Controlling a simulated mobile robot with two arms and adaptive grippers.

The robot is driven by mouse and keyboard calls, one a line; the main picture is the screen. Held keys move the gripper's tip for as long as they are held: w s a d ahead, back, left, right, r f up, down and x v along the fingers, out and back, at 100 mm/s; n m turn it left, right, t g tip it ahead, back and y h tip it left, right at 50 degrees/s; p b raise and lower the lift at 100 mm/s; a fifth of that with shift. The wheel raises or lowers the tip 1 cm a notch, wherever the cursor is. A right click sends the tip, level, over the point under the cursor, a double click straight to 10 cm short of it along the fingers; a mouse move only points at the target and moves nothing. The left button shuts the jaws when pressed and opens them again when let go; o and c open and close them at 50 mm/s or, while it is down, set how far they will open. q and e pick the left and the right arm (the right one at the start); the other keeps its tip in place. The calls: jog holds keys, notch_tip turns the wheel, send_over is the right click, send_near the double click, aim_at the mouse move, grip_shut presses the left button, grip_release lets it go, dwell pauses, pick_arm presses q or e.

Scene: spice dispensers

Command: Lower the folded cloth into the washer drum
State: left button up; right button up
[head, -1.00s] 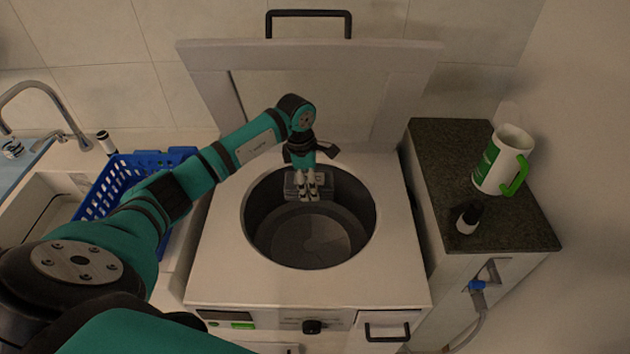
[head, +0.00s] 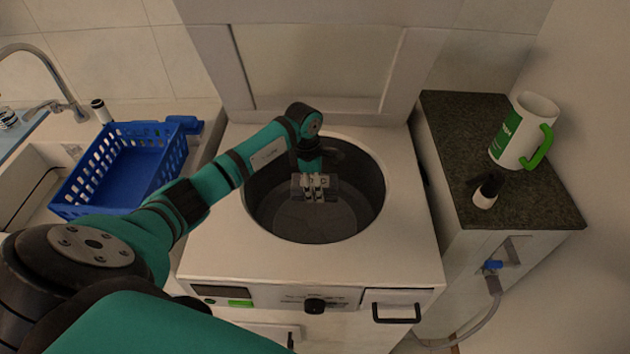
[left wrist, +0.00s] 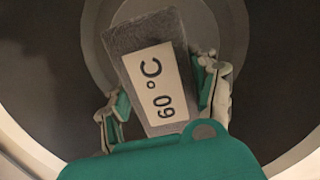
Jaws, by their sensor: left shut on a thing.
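The folded cloth is a grey block with a white "60 °C" label (left wrist: 150,75). It lies between the two fingers of my left gripper (left wrist: 165,95) in the left wrist view, and the gripper is shut on it. In the head view my left gripper (head: 315,190) reaches down inside the washer drum (head: 345,222), with the grey cloth (head: 298,183) partly hidden behind the fingers. The dark round drum lies below the cloth; whether the cloth touches its bottom I cannot tell. My right gripper is not in view.
The washer's lid (head: 310,65) stands open behind the drum. A blue basket (head: 120,170) is at the left by the sink. A white and green jug (head: 522,130) and a small dark-topped bottle (head: 487,190) stand on the dark counter (head: 460,130) at the right.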

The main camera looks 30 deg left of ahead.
pick_arm(q)
notch_tip(320, 180, down, 14)
jog(key=b, duration=1.1)
jog(key=shift+r, duration=0.15)
jog(key=o, duration=1.3)
jog(key=shift+r, duration=0.15)
jog(key=r, duration=0.7)
jog(key=s+a+r, duration=0.1)
jog(key=r, duration=0.3)
jog(key=shift+a+r, duration=0.1)
jog(key=shift+r, duration=0.2)
jog(key=shift+w+r, duration=0.1)
